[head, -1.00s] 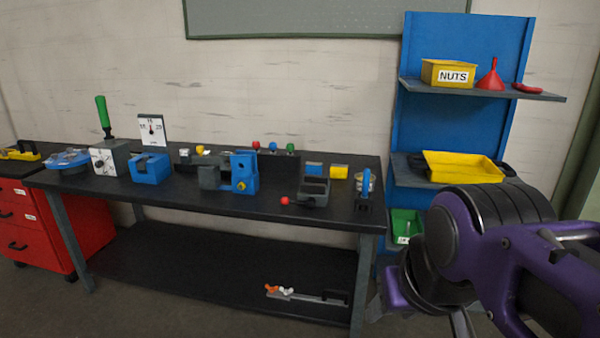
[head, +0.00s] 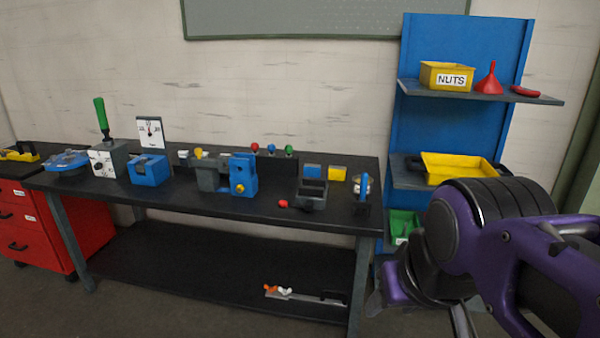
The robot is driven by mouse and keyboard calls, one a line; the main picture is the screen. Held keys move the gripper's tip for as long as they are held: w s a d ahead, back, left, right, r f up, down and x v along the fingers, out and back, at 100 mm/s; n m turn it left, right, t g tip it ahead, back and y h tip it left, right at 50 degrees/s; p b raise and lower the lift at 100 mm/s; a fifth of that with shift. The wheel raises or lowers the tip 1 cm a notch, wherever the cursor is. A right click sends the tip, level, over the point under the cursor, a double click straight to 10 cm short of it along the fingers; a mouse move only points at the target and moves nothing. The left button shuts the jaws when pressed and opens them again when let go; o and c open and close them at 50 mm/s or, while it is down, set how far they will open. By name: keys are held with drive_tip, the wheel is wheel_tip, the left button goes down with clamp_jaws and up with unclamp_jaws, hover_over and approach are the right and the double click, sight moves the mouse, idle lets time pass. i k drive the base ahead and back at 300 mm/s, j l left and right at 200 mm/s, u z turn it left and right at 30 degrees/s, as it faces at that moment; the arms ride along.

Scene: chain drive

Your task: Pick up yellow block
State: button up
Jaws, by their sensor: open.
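The yellow block (head: 337,173) is a small block near the back right of the black workbench (head: 130,187). It stands just right of a similar blue block (head: 313,171) and behind a dark grey open box (head: 312,194). My gripper (head: 420,308) is at the lower right, in front of the bench's right end and well apart from the yellow block. It is open; its fingers are partly hidden by my purple arm, and nothing is seen held in it.
A blue clamp-like device (head: 363,191) stands at the bench's right end, near the yellow block. A blue-and-grey vise (head: 242,177) is mid-bench. The blue shelf rack (head: 470,42) on the right holds a yellow NUTS bin (head: 446,75), a red funnel (head: 490,80) and a yellow tray (head: 458,167).

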sight(335, 172)
drive_tip(key=i+l+z, duration=0.2)
drive_tip(key=i+l, duration=1)
